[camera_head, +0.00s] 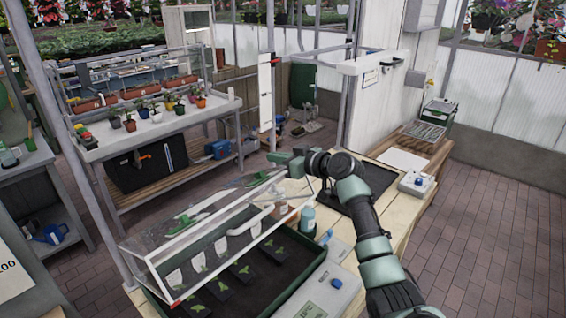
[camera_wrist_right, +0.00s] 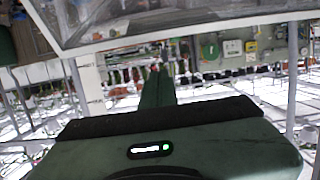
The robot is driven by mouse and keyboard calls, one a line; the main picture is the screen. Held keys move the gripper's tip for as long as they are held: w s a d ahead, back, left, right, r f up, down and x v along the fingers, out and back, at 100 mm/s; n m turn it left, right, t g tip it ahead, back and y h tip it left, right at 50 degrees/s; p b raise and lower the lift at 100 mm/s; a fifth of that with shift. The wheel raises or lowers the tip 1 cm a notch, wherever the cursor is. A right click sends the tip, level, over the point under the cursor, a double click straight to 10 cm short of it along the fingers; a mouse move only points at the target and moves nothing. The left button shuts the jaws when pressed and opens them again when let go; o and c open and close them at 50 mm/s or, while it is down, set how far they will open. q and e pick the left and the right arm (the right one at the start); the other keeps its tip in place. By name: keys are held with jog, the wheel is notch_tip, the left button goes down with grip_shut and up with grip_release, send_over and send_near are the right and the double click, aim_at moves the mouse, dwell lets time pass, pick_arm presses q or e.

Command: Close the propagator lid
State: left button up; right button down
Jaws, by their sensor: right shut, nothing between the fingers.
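The propagator is a dark green tray (camera_head: 301,281) of soil with several seedlings and white labels, at the bottom of the head view. Its clear lid (camera_head: 215,226) with a white frame is open, tilted up over the tray. My right gripper (camera_head: 285,160) is shut and empty by the lid's far upper right end. I cannot tell whether it touches the lid. In the right wrist view the shut fingers (camera_wrist_right: 157,85) point away below a clear, pale-framed panel (camera_wrist_right: 130,20), probably the lid. My left gripper is out of view.
A grey device with a display (camera_head: 318,292) and small bottles (camera_head: 307,221) stand beside the tray on the wooden bench (camera_head: 400,238). A black mat (camera_head: 375,177) and a small white device (camera_head: 417,183) lie farther right. A plant stand (camera_head: 150,128) is behind left.

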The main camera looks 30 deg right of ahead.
aim_at(283, 181)
jog(key=s+f+p, duration=0.1)
jog(key=s+f, duration=0.1)
jog(key=shift+s+d+f+p, duration=0.1)
jog(key=shift+d+f+p, duration=0.25)
jog(key=shift+s+d+f, duration=0.1)
jog(key=shift+s+f, duration=0.1)
jog(key=shift+f, duration=0.05)
jog(key=shift+w+f, duration=0.1)
jog(key=shift+w, duration=0.1)
